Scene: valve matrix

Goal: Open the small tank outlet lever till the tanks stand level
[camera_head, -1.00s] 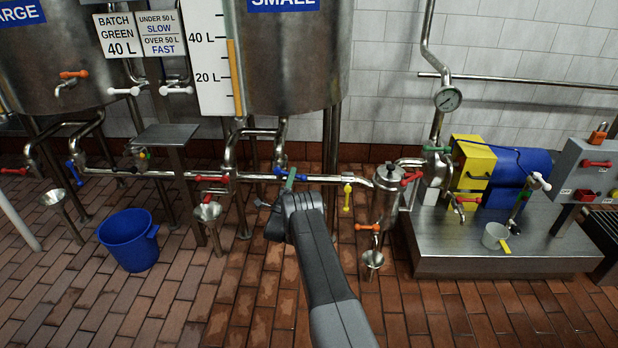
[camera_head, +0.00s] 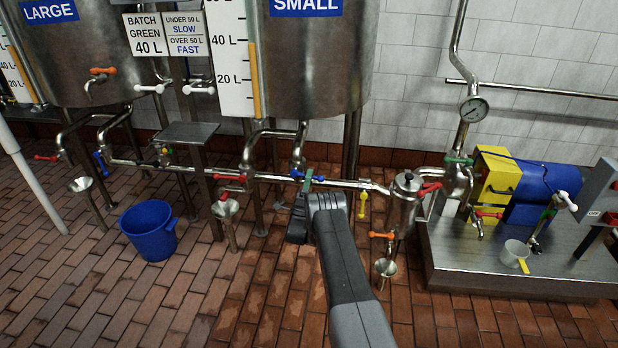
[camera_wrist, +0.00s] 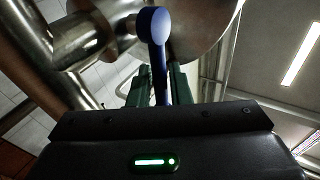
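The small tank (camera_head: 318,60) is a steel vessel with a blue SMALL sign. Its gauge (camera_head: 231,75) shows a yellow column up to about the 40 L mark. The blue outlet lever (camera_head: 298,174) sits on the pipe below it. My gripper (camera_head: 308,180) is at this lever. In the wrist view the blue lever (camera_wrist: 158,60) stands between my green fingers (camera_wrist: 160,85), which are close along both sides of its shaft and look shut on it. The large tank (camera_head: 85,60) is at the left; part of its gauge (camera_head: 18,75) shows at the edge.
A blue bucket (camera_head: 149,232) stands on the tiles. A small stand (camera_head: 189,134), funnels, a red lever (camera_head: 229,178) and a yellow lever (camera_head: 363,203) are near the pipe. A strainer (camera_head: 405,200) and a pump plinth (camera_head: 520,262) are at right. The front floor is clear.

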